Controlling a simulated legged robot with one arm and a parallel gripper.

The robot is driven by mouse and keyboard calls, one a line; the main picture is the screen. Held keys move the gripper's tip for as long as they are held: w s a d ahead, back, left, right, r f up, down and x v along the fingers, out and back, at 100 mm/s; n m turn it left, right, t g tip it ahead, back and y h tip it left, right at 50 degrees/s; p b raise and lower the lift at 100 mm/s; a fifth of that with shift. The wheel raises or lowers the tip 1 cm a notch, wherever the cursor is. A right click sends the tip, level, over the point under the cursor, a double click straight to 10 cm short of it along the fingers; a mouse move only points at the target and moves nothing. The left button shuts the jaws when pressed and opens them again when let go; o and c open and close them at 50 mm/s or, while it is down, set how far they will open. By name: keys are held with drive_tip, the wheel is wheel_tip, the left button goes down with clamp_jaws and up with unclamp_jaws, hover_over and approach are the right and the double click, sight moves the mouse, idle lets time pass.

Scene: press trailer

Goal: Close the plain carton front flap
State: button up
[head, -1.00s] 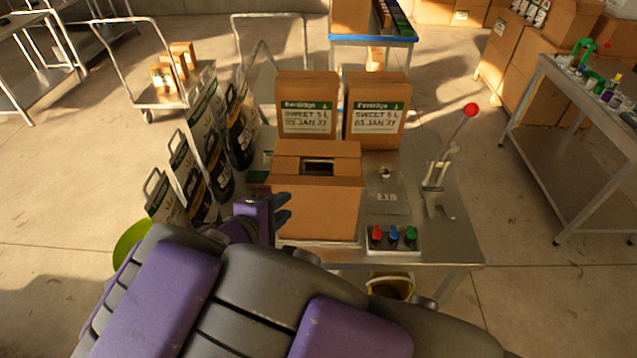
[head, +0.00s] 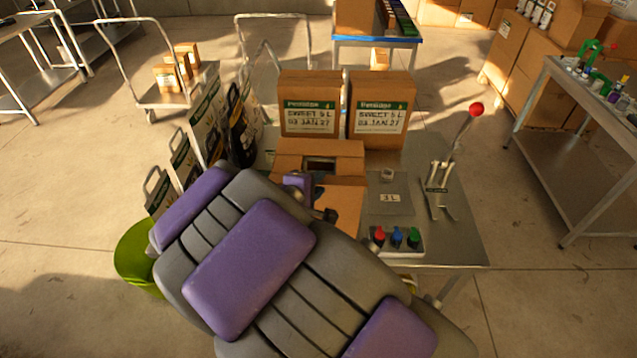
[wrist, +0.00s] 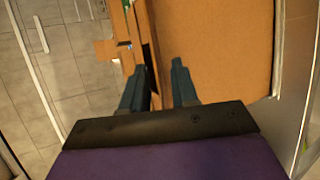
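The plain brown carton (head: 347,200) stands on the metal table, in front of two labelled cartons. A dark gap (head: 320,163) shows in its top, with a raised flap (head: 318,148) behind it. My gripper (head: 327,214) is at the carton's front and top, partly hidden by my arm. I cannot tell the front flap's exact angle. In the wrist view my gripper (wrist: 158,82) has its two fingers apart, with nothing clearly held. The carton's broad brown panel (wrist: 220,45) lies just beyond the fingers; I cannot tell whether they touch it.
A grey plate (head: 390,199), a block of red, blue and green buttons (head: 396,240) and a red-knobbed lever (head: 476,109) are right of the carton. Labelled cartons (head: 310,100) stand behind it. Upright pouches (head: 205,130) line the left side. A green tub (head: 138,262) is on the floor.

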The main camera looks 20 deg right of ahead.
drive_tip(key=shift+x, duration=0.85)
clamp_jaws()
